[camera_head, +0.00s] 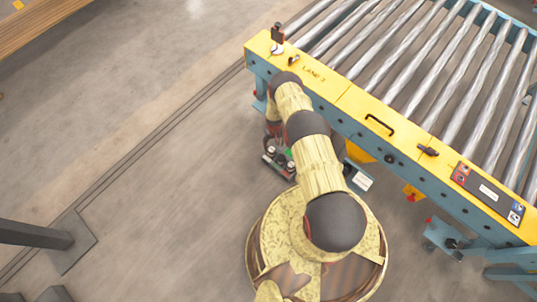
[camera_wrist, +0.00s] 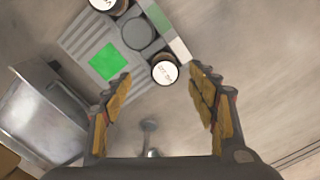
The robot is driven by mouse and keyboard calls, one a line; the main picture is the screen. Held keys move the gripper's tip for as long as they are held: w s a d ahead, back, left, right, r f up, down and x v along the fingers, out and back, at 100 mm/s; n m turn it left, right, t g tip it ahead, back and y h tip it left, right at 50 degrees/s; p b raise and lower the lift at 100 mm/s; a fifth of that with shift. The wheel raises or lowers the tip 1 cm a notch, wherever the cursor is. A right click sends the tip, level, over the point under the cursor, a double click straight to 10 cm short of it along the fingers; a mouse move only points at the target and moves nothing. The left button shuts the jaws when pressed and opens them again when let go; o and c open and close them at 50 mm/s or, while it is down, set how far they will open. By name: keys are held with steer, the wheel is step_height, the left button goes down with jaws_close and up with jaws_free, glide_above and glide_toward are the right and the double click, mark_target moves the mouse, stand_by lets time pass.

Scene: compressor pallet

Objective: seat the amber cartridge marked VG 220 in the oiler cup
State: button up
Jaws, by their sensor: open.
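In the wrist view my gripper (camera_wrist: 160,74) is open, with its two yellow-padded fingers spread apart. A round cartridge with a white lettered top (camera_wrist: 164,70) shows between and just beyond the fingertips, at the edge of a grey ribbed tray (camera_wrist: 77,42). Its lettering is too blurred to read surely as VG 220. A second white-topped cartridge (camera_wrist: 103,3) is cut by the top edge. A dark grey round piece (camera_wrist: 138,33) lies between them. I cannot surely identify the oiler cup. In the head view my arm hides most of the gripper.
The tray bears a green square (camera_wrist: 108,62). A metal box (camera_wrist: 40,100) stands at left in the wrist view, and a small metal stem (camera_wrist: 148,128) shows between the fingers. The yellow-and-blue roller conveyor (camera_head: 350,103) runs along the right of the head view. Floor at left is open.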

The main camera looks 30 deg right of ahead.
mark_target(272, 149)
steer(key=shift+w+f, duration=0.15)
steer(key=shift+w, duration=0.3)
steer(key=shift+w+d+f+t, duration=0.1)
steer(key=shift+w+f+t, duration=0.05)
steer(key=shift+f+t, duration=0.15)
step_height(272, 149, down, 2)
steer(key=shift+f+b, duration=0.1)
steer(key=shift+b, duration=0.55)
steer(key=f+b, duration=0.1)
steer(key=f, duration=0.1)
steer(key=f+b, duration=0.1)
steer(key=f, duration=0.1)
steer(key=shift+a, duration=0.4)
steer(key=shift+f+b, duration=0.35)
steer(key=shift+f, duration=0.15)
steer(key=shift+r, duration=0.1)
steer(key=shift+c, duration=0.6)
steer(key=c, duration=1.4)
